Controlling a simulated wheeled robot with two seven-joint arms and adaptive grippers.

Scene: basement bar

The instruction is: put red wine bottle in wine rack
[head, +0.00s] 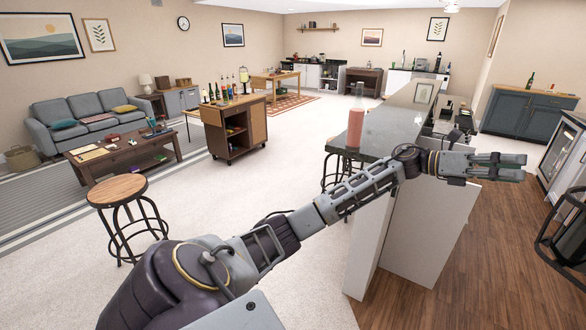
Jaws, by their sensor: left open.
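My left arm reaches across the view, and its left gripper (510,167) is open and empty to the right of the bar counter, above the wood floor. Several bottles (226,88) stand on the wooden cart at the centre left, some with reddish parts. A dark bottle (530,79) stands on the blue-grey cabinet at the right, with a small red item (552,88) beside it. All of these are far from the gripper. I cannot tell which bottle is the red wine bottle. I cannot make out a wine rack for certain. My right gripper is not in view.
A wooden stool (118,188) stands at the left. The blue-grey cabinet (522,114) and a black metal frame (565,215) are at the right. Wood floor (470,260) between is clear.

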